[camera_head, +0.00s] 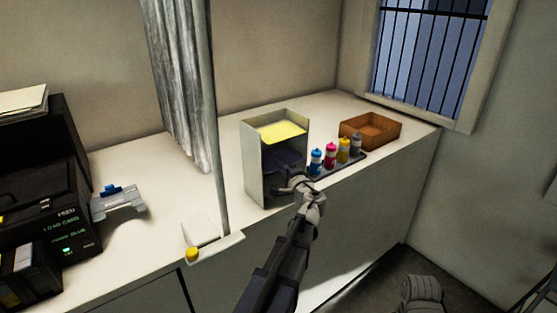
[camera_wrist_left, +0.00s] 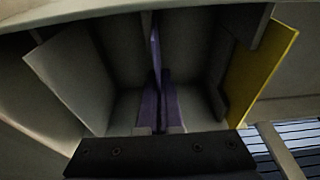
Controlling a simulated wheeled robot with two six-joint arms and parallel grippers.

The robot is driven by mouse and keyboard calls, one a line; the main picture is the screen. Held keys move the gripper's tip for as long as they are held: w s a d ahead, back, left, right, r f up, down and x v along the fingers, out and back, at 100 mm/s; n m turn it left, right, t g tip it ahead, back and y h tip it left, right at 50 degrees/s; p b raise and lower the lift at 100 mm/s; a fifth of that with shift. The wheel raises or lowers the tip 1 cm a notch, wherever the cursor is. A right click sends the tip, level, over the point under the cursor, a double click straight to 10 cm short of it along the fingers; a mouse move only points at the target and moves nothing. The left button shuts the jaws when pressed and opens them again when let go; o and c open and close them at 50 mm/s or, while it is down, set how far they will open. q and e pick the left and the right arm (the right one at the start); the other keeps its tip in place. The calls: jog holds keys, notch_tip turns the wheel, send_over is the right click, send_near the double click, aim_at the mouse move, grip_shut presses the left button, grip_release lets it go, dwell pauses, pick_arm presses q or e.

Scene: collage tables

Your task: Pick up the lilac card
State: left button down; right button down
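A grey upright rack (camera_head: 253,168) stands on the white counter, with a yellow card (camera_head: 281,131) in its upper level. A dark purple surface (camera_head: 284,160), possibly the lilac card, shows in its lower level. In the left wrist view a thin purple card edge (camera_wrist_left: 156,55) runs down the middle of the rack's inside, and the yellow card shows at the right (camera_wrist_left: 262,75). My left gripper (camera_head: 291,185) is at the rack's open front, by the lower level. Its fingertips are too dark to tell open from shut. My right gripper is not in view.
Several coloured bottles (camera_head: 330,157) stand on a dark tray just right of the rack. A brown open box (camera_head: 371,130) is behind them. Left are a grey curtain (camera_head: 182,85), a post, a yellow knob (camera_head: 192,254) and black machines (camera_head: 52,215).

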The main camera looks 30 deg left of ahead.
pick_arm(q)
jog(key=shift+r, duration=0.15)
dwell(0.3)
jog(key=shift+s+d+r+p, duration=0.1)
jog(key=shift+d+r+p, duration=0.1)
jog(key=shift+r+p, duration=0.45)
notch_tip(320, 180, up, 6)
jog(key=p, duration=0.5)
jog(key=shift+f+p, duration=0.25)
jog(key=shift+p, duration=0.15)
jog(key=shift+d+r+p, duration=0.1)
jog(key=shift+r+p, duration=0.25)
jog(key=w+d+v, duration=0.1)
jog(key=v, duration=0.8)
jog(key=w+d+v, duration=0.1)
jog(key=w+v, duration=0.1)
jog(key=v, duration=0.8)
jog(key=shift+w+d+f+b, duration=0.25)
jog(key=shift+f+b, duration=0.15)
jog(key=shift+b, duration=0.05)
